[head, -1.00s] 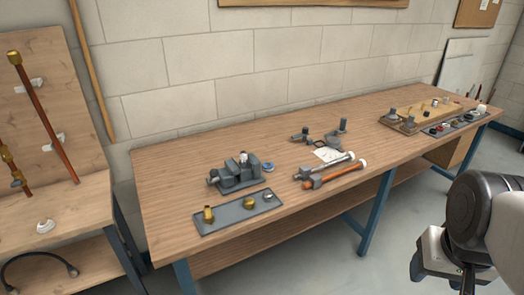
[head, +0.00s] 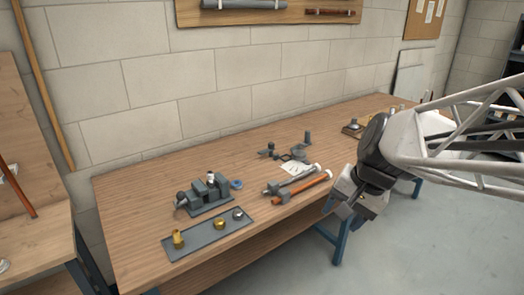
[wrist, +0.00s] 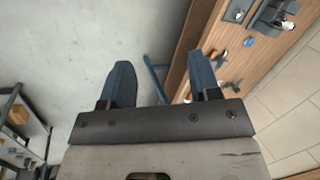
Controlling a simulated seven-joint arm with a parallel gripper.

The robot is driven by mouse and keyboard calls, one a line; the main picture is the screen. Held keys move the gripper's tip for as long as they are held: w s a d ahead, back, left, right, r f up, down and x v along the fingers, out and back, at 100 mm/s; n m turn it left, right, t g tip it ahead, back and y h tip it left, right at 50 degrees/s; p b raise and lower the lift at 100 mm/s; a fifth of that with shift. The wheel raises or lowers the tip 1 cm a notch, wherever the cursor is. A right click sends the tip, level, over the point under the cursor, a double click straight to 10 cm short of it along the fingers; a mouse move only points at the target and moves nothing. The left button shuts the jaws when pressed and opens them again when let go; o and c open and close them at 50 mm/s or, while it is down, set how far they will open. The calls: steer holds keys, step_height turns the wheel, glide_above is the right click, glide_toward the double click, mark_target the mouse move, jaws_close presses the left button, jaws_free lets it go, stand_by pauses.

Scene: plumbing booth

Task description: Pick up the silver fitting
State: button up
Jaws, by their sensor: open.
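The silver fitting (head: 238,214) sits at the right end of a grey tray (head: 202,246) near the front edge of the workbench. Two brass fittings share the tray: a taller one (head: 178,238) at the left end and a short one (head: 219,224) in the middle. My gripper (head: 338,207) is in front of the bench, to the right of the tray, and apart from it. In the wrist view its two blue fingers (wrist: 163,85) are spread with nothing between them; the bench lies to their right.
A grey vise (head: 208,194) stands behind the tray, with a blue ring (head: 236,184) beside it. Wrenches with grey and orange handles (head: 300,188) lie right of the tray. The bench (head: 140,205) is bare left of the vise. Shelving (wrist: 20,125) shows in the wrist view.

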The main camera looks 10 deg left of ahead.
steer(key=w+a+f+m+g+y, duration=0.1)
steer(key=w+a+m+y, duration=0.2)
steer(key=w+a, duration=0.6)
steer(key=m+y, duration=0.7)
steer(key=m, duration=0.4)
glide_toward(210, 172)
steer(key=a+f, duration=0.1)
steer(key=a, duration=0.1)
steer(key=shift+w+a+f, duration=0.1)
steer(key=shift+w+f, duration=0.15)
steer(key=shift+f, duration=0.05)
steer(key=shift+x, duration=1.3)
steer(key=shift+a, duration=0.1)
steer(key=shift+x, duration=2.5)
steer(key=shift+s, duration=0.2)
